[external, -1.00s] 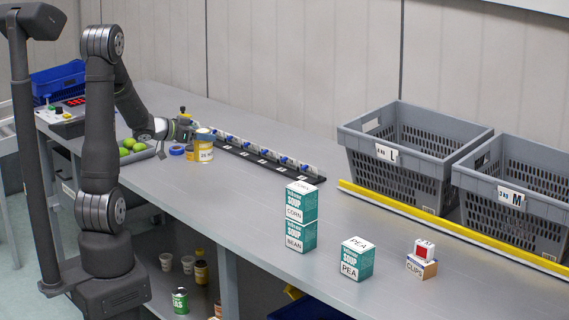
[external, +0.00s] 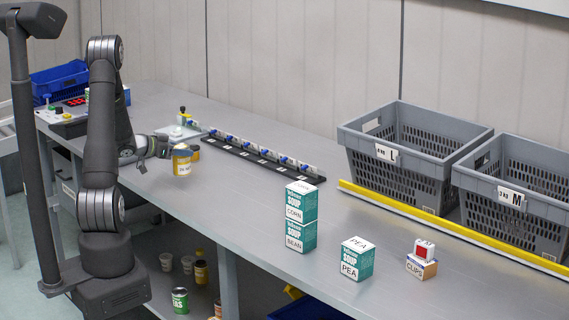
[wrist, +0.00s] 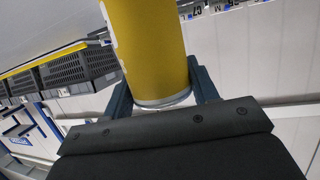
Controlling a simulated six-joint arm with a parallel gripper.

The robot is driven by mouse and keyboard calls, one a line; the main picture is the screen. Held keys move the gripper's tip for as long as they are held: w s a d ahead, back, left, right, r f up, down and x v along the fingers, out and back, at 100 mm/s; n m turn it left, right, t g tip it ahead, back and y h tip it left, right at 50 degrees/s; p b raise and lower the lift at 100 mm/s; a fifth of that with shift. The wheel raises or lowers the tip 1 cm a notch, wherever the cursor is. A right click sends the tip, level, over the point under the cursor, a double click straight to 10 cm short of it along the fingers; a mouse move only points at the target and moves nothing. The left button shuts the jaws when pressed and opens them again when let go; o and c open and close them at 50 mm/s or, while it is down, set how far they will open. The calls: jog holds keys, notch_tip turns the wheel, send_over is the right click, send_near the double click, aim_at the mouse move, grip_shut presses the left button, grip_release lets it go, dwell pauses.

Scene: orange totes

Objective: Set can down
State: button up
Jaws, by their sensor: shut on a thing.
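The yellow can (external: 182,162) with a pale label is near the left end of the bench, close to upright. My gripper (external: 168,149) reaches it from the left and is shut on it. In the wrist view the yellow can (wrist: 147,45) sits between the two dark fingers (wrist: 165,88), its metal rim towards the palm. I cannot tell whether the can's base touches the bench. Another yellow thing (external: 195,154) shows partly behind the can.
A black rack with blue parts (external: 255,158) lies behind on the bench. Stacked soup boxes (external: 300,218), a pea box (external: 357,259) and a clips box (external: 421,267) stand to the right. Grey totes (external: 395,185) (external: 510,232) are at the back right. Bare bench (external: 235,195) lies between.

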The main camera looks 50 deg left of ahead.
aim_at(181, 158)
jog(key=shift+f, duration=1.35)
jog(key=shift+f, duration=0.1)
jog(key=o, duration=1.2)
jog(key=shift+s+r, duration=0.2)
jog(key=shift+s, duration=0.05)
jog(key=v, duration=1.1)
jog(key=shift+s+r, duration=0.1)
jog(key=shift+s, duration=0.2)
jog(key=shift+w, duration=0.1)
